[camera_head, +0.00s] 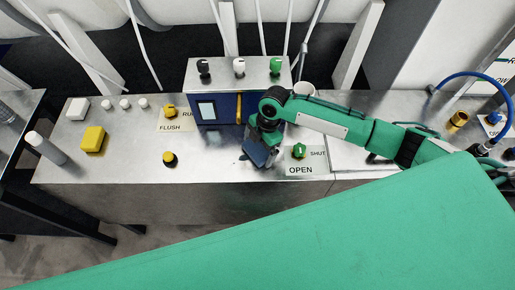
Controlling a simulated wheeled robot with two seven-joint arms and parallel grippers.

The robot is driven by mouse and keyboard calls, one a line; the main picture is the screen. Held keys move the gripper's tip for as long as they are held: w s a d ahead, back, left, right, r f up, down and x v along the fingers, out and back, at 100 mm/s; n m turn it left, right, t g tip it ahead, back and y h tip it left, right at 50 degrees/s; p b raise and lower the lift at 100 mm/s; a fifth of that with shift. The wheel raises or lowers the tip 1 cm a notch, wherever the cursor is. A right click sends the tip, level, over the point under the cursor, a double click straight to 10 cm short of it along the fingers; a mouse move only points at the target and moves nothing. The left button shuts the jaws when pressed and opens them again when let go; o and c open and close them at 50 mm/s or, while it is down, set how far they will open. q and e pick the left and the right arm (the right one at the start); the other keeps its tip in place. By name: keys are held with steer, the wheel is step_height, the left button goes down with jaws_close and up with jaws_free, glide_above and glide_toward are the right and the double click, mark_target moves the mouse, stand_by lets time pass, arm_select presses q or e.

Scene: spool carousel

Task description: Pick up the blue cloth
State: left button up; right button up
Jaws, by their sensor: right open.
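My right arm comes in from the right, and its gripper (262,146) points down over the steel bench in front of the blue cabinet. A dark blue-grey piece (260,154) shows right at the gripper's tip. It looks like the blue cloth, but it is small and partly covered by the gripper. I cannot tell whether the fingers touch it. The right gripper is open. My left gripper is not in view.
The blue cabinet (224,107) with knobs on its steel top stands just behind the gripper. A green knob (299,151) is close to the right. A yellow block (93,139) and a grey cylinder (45,148) stand at left.

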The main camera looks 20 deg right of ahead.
mark_target(259, 148)
steer(key=c, duration=0.8)
steer(key=shift+o, duration=0.2)
steer(key=shift+s+r+b, duration=0.15)
steer(key=shift+r+b, duration=0.1)
steer(key=shift+b, duration=0.3)
step_height(259, 148, up, 7)
steer(key=shift+f+b, duration=0.15)
steer(key=shift+b, duration=1.05)
steer(key=s+a+b, duration=0.2)
steer(key=s, duration=0.7)
steer(key=s+a+b, duration=0.2)
steer(key=s+a, duration=0.1)
steer(key=s, duration=0.7)
steer(key=shift+a, duration=0.25)
steer(key=shift+o, duration=1.3)
steer(key=shift+w, duration=0.1)
steer(key=shift+c, duration=0.6)
